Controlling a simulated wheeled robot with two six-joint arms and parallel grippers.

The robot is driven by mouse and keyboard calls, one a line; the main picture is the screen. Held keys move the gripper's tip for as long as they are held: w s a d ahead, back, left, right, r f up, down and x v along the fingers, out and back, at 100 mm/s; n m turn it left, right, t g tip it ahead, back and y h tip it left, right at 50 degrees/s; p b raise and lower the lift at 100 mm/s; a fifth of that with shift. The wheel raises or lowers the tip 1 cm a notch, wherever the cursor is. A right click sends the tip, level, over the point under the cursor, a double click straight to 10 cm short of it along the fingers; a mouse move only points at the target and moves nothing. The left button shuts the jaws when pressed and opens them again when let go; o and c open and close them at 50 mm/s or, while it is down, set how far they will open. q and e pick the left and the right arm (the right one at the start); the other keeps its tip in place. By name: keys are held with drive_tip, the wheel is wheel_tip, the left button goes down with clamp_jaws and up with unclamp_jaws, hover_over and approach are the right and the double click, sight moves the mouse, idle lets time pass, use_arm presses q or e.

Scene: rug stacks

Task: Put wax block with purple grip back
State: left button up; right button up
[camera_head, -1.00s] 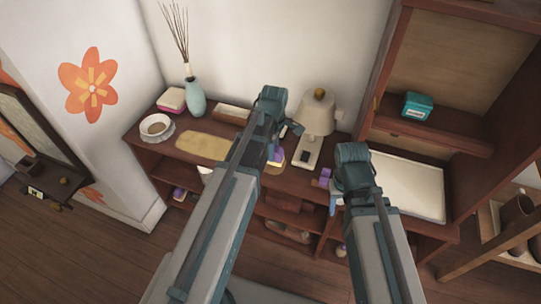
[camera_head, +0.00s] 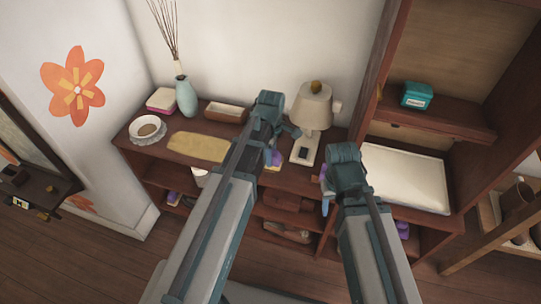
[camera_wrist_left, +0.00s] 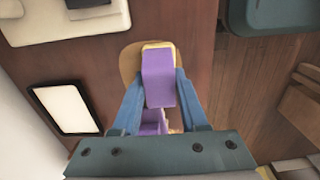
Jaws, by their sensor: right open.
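The wax block with purple grip (camera_wrist_left: 158,78) is in the middle of the left wrist view, its yellowish edge just showing beyond the grip. Its purple part also shows beside my left gripper in the head view (camera_head: 276,158). My left gripper (camera_wrist_left: 160,92) has its blue fingers against both sides of the purple grip. A tan oval patch (camera_wrist_left: 128,62) lies under or behind the block; I cannot tell whether they touch. My right gripper (camera_head: 325,203) is open at the front edge of the dresser, with a purple item (camera_head: 322,172) partly hidden beside it.
The brown dresser (camera_head: 160,172) holds a bowl (camera_head: 148,129), a teal vase (camera_head: 187,97), a tan mat (camera_head: 198,147), a wooden tray (camera_head: 226,112) and a lamp (camera_head: 313,107). A white-topped surface (camera_head: 405,180) lies right, below a shelf with a teal box (camera_head: 417,96).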

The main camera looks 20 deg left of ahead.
use_arm(q)
drive_tip(key=o, duration=0.3)
drive_tip(key=shift+o, duration=0.2)
drive_tip(key=shift+r, duration=0.15)
wheel_tip(320, 180, up, 12)
drive_tip(key=p, duration=1.2)
drive_tip(key=s+d+m, duration=0.5)
drive_tip(key=s+m, duration=0.2)
drive_tip(key=m, duration=0.3)
drive_tip(key=s+d+m+y, duration=0.1)
drive_tip(key=s+d+m, duration=0.4)
drive_tip(key=m, duration=0.6)
drive_tip(key=shift+s+d, duration=0.25)
drive_tip(key=shift+s, duration=0.9)
drive_tip(key=shift+r, duration=0.1)
wheel_tip(320, 180, up, 8)
drive_tip(key=p, duration=0.8)
drive_tip(key=shift+r+p, duration=0.2)
drive_tip(key=shift+p, duration=0.15)
